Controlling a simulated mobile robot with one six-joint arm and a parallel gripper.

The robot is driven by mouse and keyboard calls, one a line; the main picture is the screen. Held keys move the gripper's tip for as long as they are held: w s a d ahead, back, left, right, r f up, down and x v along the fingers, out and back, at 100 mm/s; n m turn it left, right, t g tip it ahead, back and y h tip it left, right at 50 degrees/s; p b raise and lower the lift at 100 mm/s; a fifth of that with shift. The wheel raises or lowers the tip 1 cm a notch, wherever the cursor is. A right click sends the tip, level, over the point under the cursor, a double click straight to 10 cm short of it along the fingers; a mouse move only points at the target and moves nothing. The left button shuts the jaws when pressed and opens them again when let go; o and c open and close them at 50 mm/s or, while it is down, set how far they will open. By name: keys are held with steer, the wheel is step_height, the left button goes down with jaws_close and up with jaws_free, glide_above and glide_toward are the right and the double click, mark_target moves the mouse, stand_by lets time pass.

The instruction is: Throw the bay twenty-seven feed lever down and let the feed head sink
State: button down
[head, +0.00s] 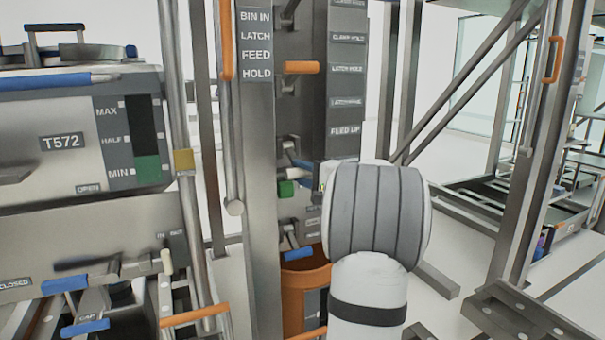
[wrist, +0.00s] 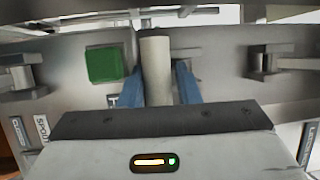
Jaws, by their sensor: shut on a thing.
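In the wrist view, my gripper (wrist: 160,82) has its two blue fingers on either side of a pale cylindrical lever handle (wrist: 155,60) and is shut on it. A green block (wrist: 105,65) is just left of the handle. In the head view, my white wrist covers most of the gripper. The green piece (head: 287,188) shows left of my wrist, on the grey column (head: 260,170). A "FEED UP" label (head: 345,131) is on the column's side plate. No bay number is readable, and the feed head cannot be made out.
An orange lever (head: 301,67) sticks out higher on the column. A blue handle (head: 298,253) and an orange guard (head: 305,280) are below. A bin marked T572 (head: 85,140) stands left. Steel frames (head: 540,150) stand right, with open floor between.

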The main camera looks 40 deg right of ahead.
steer(key=shift+w+f, duration=0.15)
steer(key=shift+f, duration=0.15)
steer(key=c, duration=1.2)
jaws_free()
steer(key=shift+w, duration=0.15)
steer(key=shift+o, duration=0.2)
steer(key=shift+s+d+r, duration=0.1)
steer(key=shift+s, duration=0.25)
steer(key=s, duration=0.2)
steer(key=s+p, duration=0.1)
steer(key=s, duration=0.1)
steer(key=s+d+p, duration=0.1)
steer(key=s, duration=0.1)
steer(key=shift+s+f, duration=0.1)
steer(key=shift+f, duration=0.2)
steer(key=shift+s+f, duration=0.15)
steer(key=shift+s, duration=0.25)
